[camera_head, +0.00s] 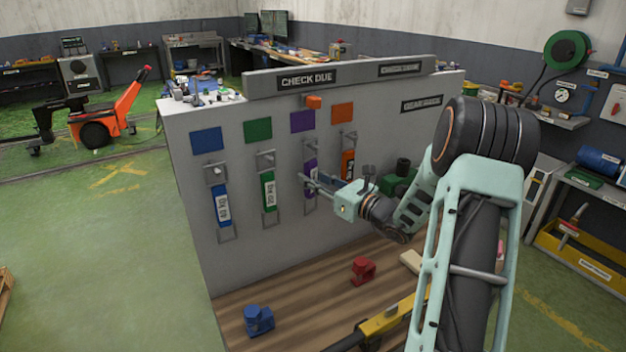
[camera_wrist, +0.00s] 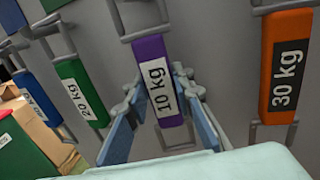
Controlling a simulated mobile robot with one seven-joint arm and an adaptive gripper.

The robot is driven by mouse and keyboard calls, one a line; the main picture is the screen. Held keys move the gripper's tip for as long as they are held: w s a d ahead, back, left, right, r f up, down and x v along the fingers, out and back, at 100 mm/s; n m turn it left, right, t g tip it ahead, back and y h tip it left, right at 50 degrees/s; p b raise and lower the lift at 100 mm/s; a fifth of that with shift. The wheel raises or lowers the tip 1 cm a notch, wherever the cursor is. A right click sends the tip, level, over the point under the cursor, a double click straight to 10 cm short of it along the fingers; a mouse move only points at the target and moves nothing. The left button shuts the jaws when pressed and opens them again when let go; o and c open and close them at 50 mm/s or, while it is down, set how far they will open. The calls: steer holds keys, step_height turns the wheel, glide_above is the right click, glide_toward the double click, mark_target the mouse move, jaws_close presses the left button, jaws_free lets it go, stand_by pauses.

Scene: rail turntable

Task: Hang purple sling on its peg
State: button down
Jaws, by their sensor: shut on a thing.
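The purple sling (camera_head: 311,171), labelled 10 kg, hangs upright in front of the grey panel; it also shows in the wrist view (camera_wrist: 164,62). It has a grey metal loop at each end. My gripper (camera_head: 309,182) is shut on the sling's lower part, with one finger on each side in the wrist view (camera_wrist: 156,90). The purple square (camera_head: 303,122) is on the panel above it, with a grey peg fitting (camera_head: 311,143) below the square. I cannot tell whether the upper loop is around the peg.
Blue (camera_head: 222,204), green (camera_head: 268,191) and orange (camera_head: 348,165) slings hang on the panel on either side. A blue block (camera_head: 258,320), a red block (camera_head: 362,270) and a yellow tool (camera_head: 390,317) lie on the wooden worktop (camera_head: 300,299) below.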

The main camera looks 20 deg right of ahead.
stand_by(0.3)
steer(key=c, duration=1.6)
jaws_free()
